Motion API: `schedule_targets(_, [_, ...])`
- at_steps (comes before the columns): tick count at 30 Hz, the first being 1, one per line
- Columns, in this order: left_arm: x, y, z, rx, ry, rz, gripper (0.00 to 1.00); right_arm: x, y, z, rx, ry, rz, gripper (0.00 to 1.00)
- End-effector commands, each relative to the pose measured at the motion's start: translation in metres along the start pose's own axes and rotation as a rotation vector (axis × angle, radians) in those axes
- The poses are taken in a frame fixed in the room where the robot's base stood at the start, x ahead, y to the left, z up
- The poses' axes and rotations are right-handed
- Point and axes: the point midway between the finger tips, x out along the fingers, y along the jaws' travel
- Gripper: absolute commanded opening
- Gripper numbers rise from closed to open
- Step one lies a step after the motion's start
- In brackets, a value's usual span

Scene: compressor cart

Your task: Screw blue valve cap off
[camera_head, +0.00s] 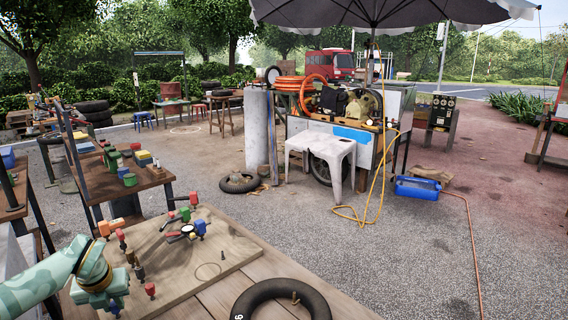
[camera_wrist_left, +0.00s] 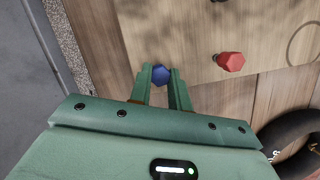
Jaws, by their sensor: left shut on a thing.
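The blue valve cap (camera_wrist_left: 160,75) sits between the fingertips of my left gripper (camera_wrist_left: 163,80) in the left wrist view. The fingers are shut on it. In the head view my left gripper (camera_head: 112,298) is at the lower left, low over the near left edge of the wooden board (camera_head: 215,262). Only a little of the blue cap shows there. A red valve cap (camera_head: 150,290) stands on the board just to the right, and it also shows in the left wrist view (camera_wrist_left: 230,62). The stem under the blue cap is hidden. My right gripper is not in view.
More valves with coloured caps (camera_head: 190,230) stand farther back on the board. A black inner tube (camera_head: 283,301) lies on the bench (camera_head: 225,290) to the right. A side table (camera_head: 130,180) stands behind at left. The board's right part is mostly clear.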

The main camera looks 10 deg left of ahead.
Motion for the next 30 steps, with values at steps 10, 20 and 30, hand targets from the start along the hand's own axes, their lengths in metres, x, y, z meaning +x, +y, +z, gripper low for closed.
schedule_targets(10, [0.0,0.0,0.001,-0.028,-0.001,0.009,0.0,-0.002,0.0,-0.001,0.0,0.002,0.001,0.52])
schedule_targets(20, [-0.002,-0.002,0.001,-0.269,-0.001,0.082,0.0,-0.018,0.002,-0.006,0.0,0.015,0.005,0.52])
schedule_targets(30, [-0.001,-0.002,0.001,-0.311,0.001,0.095,0.0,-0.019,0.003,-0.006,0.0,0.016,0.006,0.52])
